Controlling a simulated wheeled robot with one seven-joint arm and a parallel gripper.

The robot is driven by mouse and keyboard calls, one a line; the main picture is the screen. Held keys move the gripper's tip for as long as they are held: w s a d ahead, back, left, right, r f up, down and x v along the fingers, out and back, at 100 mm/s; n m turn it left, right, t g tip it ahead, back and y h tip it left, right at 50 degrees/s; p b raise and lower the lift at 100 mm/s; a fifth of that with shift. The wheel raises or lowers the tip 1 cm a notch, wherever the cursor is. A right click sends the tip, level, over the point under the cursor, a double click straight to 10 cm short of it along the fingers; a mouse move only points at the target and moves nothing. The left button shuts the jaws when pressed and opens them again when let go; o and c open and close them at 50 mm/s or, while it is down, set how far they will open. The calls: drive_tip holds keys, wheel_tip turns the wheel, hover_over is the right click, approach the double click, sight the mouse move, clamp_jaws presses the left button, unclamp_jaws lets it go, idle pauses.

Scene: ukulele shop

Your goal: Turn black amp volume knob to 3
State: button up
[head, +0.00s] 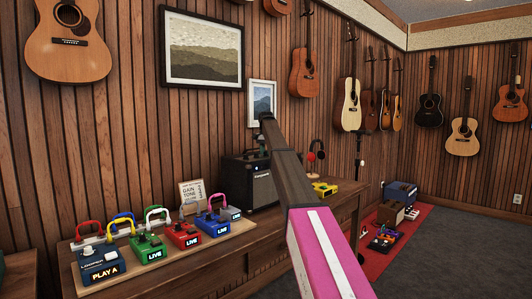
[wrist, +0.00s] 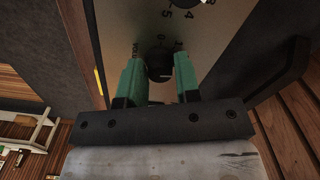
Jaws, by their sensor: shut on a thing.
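The black amp (head: 235,178) stands on the wooden bench against the wall, partly hidden behind my arm. In the wrist view its pale control panel (wrist: 205,50) shows printed marks, including 0, 4 and 5, and lettering that seems to read VOLUME. My gripper (wrist: 158,58) has its two green fingers on either side of the round black volume knob (wrist: 160,70), shut on it. I cannot make out clearly where the knob points. Part of another dark knob shows at the top edge of the wrist view.
Several coloured pedals, including a red one (head: 183,236), stand on a board left of the amp. A small sign (head: 192,194) stands behind them. A yellow pedal (head: 325,188) lies to the right. Guitars hang on the wall; more gear sits on a red mat (head: 372,258).

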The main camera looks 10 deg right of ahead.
drive_tip(key=m, duration=0.5)
drive_tip(key=shift+m, duration=0.4)
idle(0.4)
drive_tip(key=o, duration=0.9)
drive_tip(key=shift+r, duration=0.1)
wheel_tip(320, 180, up, 11)
drive_tip(key=shift+f, duration=0.2)
